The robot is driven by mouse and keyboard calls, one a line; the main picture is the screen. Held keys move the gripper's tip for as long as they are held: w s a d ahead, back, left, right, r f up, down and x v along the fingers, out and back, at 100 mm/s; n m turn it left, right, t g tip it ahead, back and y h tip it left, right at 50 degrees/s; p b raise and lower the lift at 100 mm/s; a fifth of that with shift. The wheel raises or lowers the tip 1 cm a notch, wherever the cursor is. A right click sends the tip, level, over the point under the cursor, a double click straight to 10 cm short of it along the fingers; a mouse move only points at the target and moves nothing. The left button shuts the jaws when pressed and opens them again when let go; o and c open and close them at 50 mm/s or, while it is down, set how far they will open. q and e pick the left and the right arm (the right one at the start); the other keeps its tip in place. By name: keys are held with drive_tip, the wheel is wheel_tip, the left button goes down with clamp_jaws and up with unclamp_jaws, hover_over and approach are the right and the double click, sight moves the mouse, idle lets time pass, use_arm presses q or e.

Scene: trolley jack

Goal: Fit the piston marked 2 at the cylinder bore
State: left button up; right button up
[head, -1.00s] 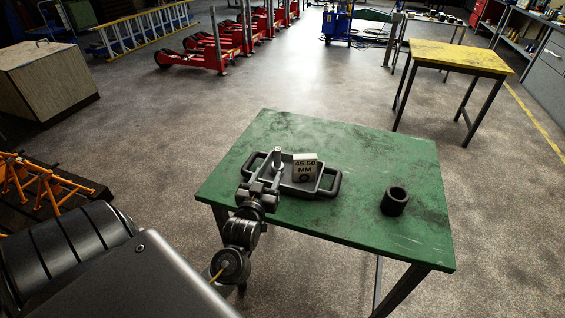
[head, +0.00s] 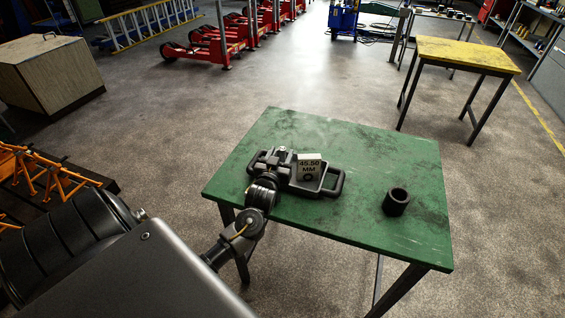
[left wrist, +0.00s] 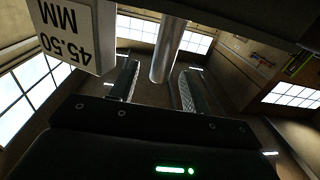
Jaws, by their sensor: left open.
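A dark tray with a handle at each end (head: 335,184) lies on the green table (head: 345,140). A light block marked 45.50 MM (head: 309,166) stands on the tray, and its label also shows upside down in the left wrist view (left wrist: 78,32). A bright metal cylinder, probably the piston (left wrist: 168,50), is between my left fingers in the left wrist view; no mark 2 is legible. My left gripper (head: 275,157) is open over the tray's left half, largely hiding the piston in the head view. A dark hollow cylinder (head: 395,202) stands upright at the table's right. My right gripper is out of view.
The table between the tray and the hollow cylinder is clear. The block stands close beside my left fingers. A yellow-topped table (head: 468,55), red jacks (head: 205,50) and a wooden cabinet (head: 50,75) stand farther off.

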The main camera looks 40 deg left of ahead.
use_arm(q)
drive_tip(key=shift+c, duration=0.6)
clamp_jaws()
drive_tip(key=shift+r, duration=0.1)
